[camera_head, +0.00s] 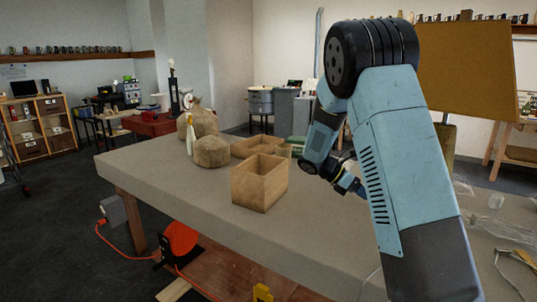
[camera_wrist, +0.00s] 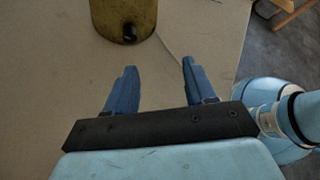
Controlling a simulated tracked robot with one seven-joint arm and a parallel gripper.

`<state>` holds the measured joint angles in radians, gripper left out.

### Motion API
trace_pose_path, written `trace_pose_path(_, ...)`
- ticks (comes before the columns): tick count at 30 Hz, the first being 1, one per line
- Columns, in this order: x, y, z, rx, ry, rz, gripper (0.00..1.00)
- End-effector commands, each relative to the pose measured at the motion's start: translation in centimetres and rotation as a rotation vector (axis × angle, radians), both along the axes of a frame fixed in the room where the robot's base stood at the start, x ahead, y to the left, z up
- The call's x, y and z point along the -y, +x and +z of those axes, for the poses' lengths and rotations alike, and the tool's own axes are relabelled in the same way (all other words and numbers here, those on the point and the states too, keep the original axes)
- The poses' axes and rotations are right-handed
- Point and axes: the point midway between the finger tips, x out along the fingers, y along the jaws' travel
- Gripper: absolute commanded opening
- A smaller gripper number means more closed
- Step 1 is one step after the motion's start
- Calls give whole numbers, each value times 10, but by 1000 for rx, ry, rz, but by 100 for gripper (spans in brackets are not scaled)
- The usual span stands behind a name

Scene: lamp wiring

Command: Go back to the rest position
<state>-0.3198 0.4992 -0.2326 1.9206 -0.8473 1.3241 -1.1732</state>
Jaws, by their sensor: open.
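My gripper (camera_wrist: 158,82) is open and empty in the wrist view. Its two blue fingers are spread apart above the grey tabletop (camera_wrist: 60,70). In the head view my arm is folded high on the right and hides much of the table's right side; the gripper's fingers are hard to make out there. The grey-topped table (camera_head: 165,168) stretches across the middle of the head view.
A wooden box (camera_head: 260,184) stands mid-table, with a second tray (camera_head: 252,146) behind it. Sacks (camera_head: 212,152) and a pale bottle (camera_head: 190,135) stand at the left. A yellowish container (camera_wrist: 122,18) is ahead of the fingers. An orange cable reel (camera_head: 181,240) is below the table.

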Motion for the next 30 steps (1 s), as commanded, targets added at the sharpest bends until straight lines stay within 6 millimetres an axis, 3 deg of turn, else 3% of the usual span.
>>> trace_pose_path(12,-5,-76,64,406,227,-299,54)
trace_pose_path(30,-33,-187,130,916,524,-783,54)
